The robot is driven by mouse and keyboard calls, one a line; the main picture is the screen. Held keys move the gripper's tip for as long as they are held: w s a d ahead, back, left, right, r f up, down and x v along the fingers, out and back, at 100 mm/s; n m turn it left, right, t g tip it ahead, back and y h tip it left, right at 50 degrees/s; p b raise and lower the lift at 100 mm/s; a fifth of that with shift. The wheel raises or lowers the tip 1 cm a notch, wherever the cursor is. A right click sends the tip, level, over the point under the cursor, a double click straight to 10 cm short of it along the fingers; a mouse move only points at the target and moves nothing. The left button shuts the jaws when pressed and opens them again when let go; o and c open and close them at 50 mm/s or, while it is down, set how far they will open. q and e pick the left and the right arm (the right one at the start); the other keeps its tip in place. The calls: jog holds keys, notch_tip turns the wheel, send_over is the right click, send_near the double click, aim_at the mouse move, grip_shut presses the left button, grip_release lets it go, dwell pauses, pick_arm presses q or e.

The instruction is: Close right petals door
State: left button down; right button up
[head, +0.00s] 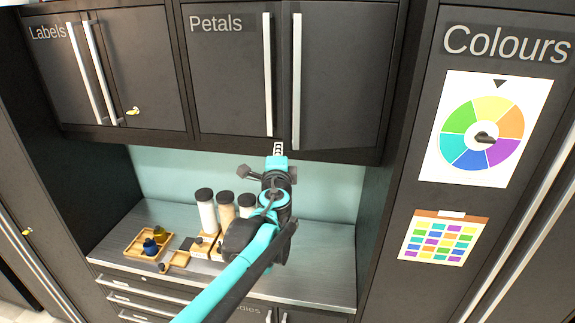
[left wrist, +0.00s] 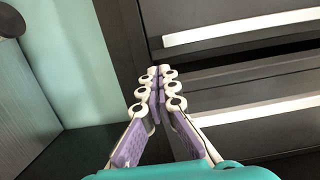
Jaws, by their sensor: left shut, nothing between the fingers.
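The Petals cabinet has a left door (head: 225,75) and a right door (head: 345,80), each with a long pale vertical handle near the middle. The right door looks almost flush; I cannot tell whether it is slightly ajar. My left gripper (head: 279,148) is shut and empty, pointing up at the lower edge of the cabinet, near the gap between the doors. In the left wrist view its closed fingers (left wrist: 156,72) are beside the door edges, with the left door's handle (left wrist: 240,32) and the right door's handle (left wrist: 240,112) to their right. Contact cannot be told. My right gripper is out of view.
Below is a grey counter (head: 310,278) with several black-lidded jars (head: 206,212) and a wooden tray (head: 148,244). The Labels cabinet (head: 135,60) is on the left. A side panel with a colour wheel (head: 482,130) stands on the right.

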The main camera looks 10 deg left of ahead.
pick_arm(q)
jog(key=shift+a+x, duration=0.15)
jog(key=shift+x, duration=0.9)
jog(key=shift+a+x, duration=0.15)
jog(key=shift+x, duration=0.95)
jog(key=shift+d, duration=0.1)
jog(key=shift+s, duration=0.1)
